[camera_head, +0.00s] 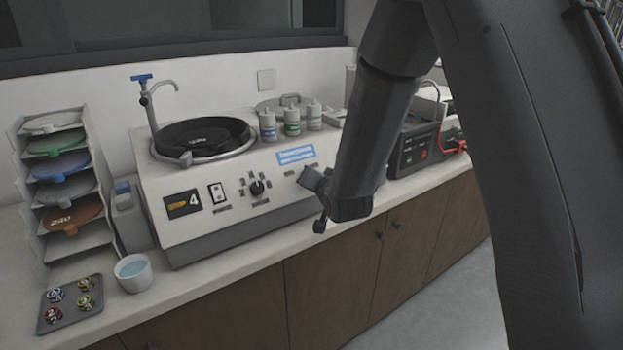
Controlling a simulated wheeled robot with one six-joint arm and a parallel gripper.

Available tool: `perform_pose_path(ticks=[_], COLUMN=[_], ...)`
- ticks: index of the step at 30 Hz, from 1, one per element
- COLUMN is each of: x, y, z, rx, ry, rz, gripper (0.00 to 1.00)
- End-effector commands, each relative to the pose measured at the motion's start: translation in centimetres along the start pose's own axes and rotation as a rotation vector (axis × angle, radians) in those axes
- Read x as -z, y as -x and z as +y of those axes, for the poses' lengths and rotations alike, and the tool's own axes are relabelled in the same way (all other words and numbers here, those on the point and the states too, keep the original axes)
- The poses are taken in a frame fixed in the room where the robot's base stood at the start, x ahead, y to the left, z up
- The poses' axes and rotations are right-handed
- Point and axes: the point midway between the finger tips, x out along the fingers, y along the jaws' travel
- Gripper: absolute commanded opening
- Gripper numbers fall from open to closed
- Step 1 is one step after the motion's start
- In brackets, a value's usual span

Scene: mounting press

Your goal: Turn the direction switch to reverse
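The polishing machine (185,232) stands on the counter with its sloped control panel facing the front. A black rotary knob (257,187) sits mid-panel with small marks around it. A white rocker switch (217,193) is left of it, and a display (183,204) reading 4 is further left. I cannot tell which control is the direction switch or how it is set; my arm covers the panel's right part. My gripper (319,203) is in front of that right part, right of the knob. It is dark and small, and its finger opening cannot be made out.
A rack of coloured discs (68,192) stands at the left. A white cup (133,272) and a tray of round samples (70,304) are at the front left. Several bottles (291,122) stand behind the panel. A dark device (415,149) with red leads is at right.

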Motion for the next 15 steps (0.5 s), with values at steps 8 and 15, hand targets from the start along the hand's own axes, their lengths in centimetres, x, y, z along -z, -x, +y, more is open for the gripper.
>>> perform_pose_path(ticks=[8, 15], x=[-0.06, -0.05], y=[0.02, 0.01], z=[0.01, 0.01], rx=[-0.013, -0.014], ry=[-0.030, -0.030], rz=[-0.001, -0.001], gripper=[0.00, 0.00])
